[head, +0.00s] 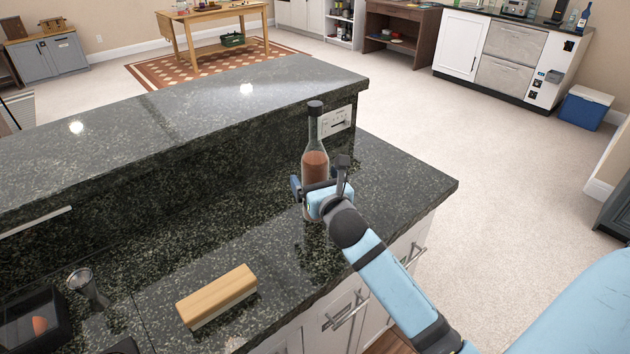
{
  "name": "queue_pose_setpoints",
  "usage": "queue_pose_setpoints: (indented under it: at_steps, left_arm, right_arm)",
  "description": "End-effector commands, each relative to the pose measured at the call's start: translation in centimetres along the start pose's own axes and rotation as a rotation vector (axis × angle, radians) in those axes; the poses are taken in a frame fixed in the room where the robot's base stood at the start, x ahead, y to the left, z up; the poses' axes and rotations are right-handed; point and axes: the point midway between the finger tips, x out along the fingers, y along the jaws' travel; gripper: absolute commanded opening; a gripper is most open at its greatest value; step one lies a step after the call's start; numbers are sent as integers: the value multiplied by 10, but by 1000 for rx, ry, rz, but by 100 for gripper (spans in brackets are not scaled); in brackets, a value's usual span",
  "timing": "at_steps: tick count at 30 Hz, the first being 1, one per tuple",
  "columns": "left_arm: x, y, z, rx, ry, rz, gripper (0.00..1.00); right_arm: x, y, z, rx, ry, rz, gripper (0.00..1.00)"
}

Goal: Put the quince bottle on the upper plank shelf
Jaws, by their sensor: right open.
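A clear bottle with a black cap and reddish-brown contents (315,165) stands upright on the lower dark granite counter, close to the raised ledge. I take it as the quince bottle; no label is readable. My right gripper (320,180) is open at the bottle's lower body, with one finger to its left and one to its right. The gripper hides part of the bottle's base, and I cannot tell whether the fingers touch the glass. My left gripper is not in view. I cannot make out an upper plank shelf in this view.
A wood-topped block (217,296), a metal jigger (88,288) and a black tray (35,322) are on the lower counter (250,240). The raised granite ledge (190,105) runs behind the bottle. Open pale floor (480,150) lies to the right. A blue cooler (586,108) stands far right.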

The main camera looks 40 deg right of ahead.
Motion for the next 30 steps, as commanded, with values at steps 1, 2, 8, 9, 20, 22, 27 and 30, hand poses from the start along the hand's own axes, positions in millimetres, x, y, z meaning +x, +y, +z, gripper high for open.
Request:
queue_pose_setpoints:
  at_steps: [1,2,8,9,20,22,27,30]
  left_arm:
    - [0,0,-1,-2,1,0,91]
    - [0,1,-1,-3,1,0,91]
    - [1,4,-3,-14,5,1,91]
    - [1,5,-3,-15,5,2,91]
    - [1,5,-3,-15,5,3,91]
    - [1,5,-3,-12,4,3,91]
    - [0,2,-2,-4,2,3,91]
    - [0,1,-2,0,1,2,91]
  right_arm:
    - [5,0,0,1,0,0,95]
    - [7,0,0,1,0,0,95]
    - [10,0,0,1,1,0,95]
    - [10,0,0,0,1,0,95]
    - [10,0,0,0,1,0,19]
    - [10,0,2,0,-4,1,5]
    - [10,0,2,0,-3,1,5]
    - [10,0,5,0,-4,1,5]
